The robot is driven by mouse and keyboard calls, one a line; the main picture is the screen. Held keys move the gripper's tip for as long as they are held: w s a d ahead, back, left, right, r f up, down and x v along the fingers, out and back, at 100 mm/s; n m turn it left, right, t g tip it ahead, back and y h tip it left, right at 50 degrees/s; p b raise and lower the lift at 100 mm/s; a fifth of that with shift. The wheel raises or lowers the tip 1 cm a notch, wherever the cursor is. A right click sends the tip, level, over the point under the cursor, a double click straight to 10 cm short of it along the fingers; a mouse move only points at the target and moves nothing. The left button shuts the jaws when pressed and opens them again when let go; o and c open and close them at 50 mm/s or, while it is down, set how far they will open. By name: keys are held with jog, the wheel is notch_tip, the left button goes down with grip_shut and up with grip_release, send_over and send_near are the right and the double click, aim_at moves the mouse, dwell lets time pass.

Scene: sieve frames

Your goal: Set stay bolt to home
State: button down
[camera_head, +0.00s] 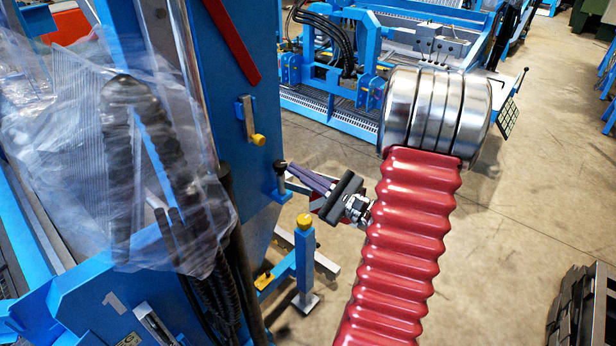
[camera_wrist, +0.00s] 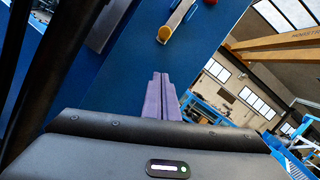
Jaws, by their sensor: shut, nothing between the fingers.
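My gripper (camera_head: 291,168) is shut and empty, with its purple fingers side by side. In the wrist view the closed fingers (camera_wrist: 161,76) point at the blue panel. In the head view the fingertips are close to a dark-capped pin (camera_head: 280,166) on the panel's lower edge; I cannot tell whether they touch. A grey bar with a yellow knob (camera_head: 258,139) is on the panel above the fingertips, and this knob also shows in the wrist view (camera_wrist: 165,34). I cannot tell for sure which of these is the stay bolt.
A blue post with a yellow cap (camera_head: 304,221) stands below my gripper. A red bar (camera_head: 232,40) is higher on the blue panel (camera_head: 230,85). Clear plastic sheeting (camera_head: 60,170) and black hoses hang at left. Open concrete floor (camera_head: 540,190) lies to the right.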

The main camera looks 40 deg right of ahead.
jog(key=w+a+r, duration=0.3)
jog(key=w+r, duration=0.1)
jog(key=w, duration=0.1)
jog(key=shift+w+r, duration=0.15)
jog(key=shift+r, duration=0.25)
jog(key=shift+r, duration=0.1)
dwell(0.4)
